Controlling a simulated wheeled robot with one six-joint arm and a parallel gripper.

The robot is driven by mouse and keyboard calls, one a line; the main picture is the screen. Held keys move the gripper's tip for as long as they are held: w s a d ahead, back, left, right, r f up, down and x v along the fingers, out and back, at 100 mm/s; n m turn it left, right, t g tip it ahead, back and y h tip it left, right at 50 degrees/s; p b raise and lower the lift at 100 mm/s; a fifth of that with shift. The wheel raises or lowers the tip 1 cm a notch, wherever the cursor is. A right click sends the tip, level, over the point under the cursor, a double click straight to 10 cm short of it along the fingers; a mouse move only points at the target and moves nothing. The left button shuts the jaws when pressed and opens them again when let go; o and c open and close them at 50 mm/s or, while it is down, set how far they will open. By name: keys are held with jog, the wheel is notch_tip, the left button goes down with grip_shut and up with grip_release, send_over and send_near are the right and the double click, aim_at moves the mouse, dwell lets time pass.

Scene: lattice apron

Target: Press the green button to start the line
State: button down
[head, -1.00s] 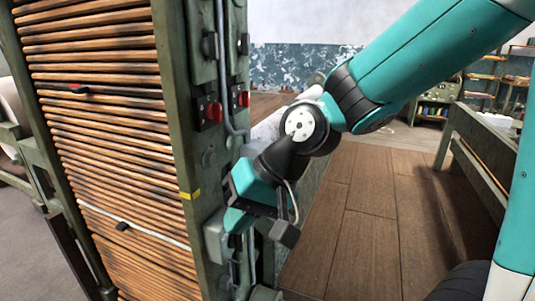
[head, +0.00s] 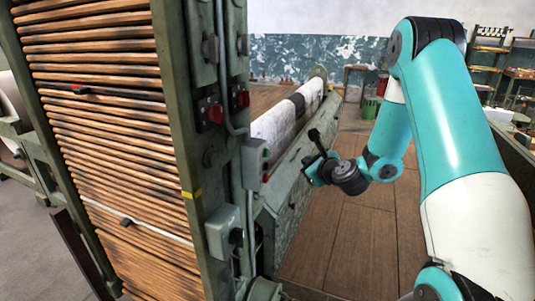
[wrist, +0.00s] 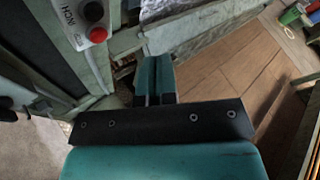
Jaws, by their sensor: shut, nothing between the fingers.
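A small grey control box (head: 251,165) is fixed to the machine's green upright in the head view, with small buttons on its right face. One looks red (head: 266,153); I cannot make out a green button. In the wrist view the box (wrist: 77,25) is cut off at the top left edge, showing a red button (wrist: 98,34), a dark button (wrist: 93,11) and a label reading INCH. My gripper (head: 313,172) is to the right of the box, apart from it. In the wrist view its fingers (wrist: 154,62) are together and empty.
Red switches (head: 214,112) sit higher on the upright, and a larger grey box (head: 223,232) sits below. A pale roll (head: 285,118) lies behind my gripper. Wooden floor (head: 345,235) is open to the right of the machine.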

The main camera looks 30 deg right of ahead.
aim_at(266, 153)
jog(key=shift+w+a, duration=0.1)
jog(key=w+a+p, duration=0.5)
jog(key=w+p, duration=0.1)
jog(key=p, duration=0.6)
jog(key=shift+w+a, duration=0.15)
jog(key=shift+w, duration=0.2)
jog(key=shift+w+a+r+p, duration=0.15)
jog(key=shift+w+a+p, duration=0.15)
jog(key=shift+p, duration=0.8)
dwell(0.9)
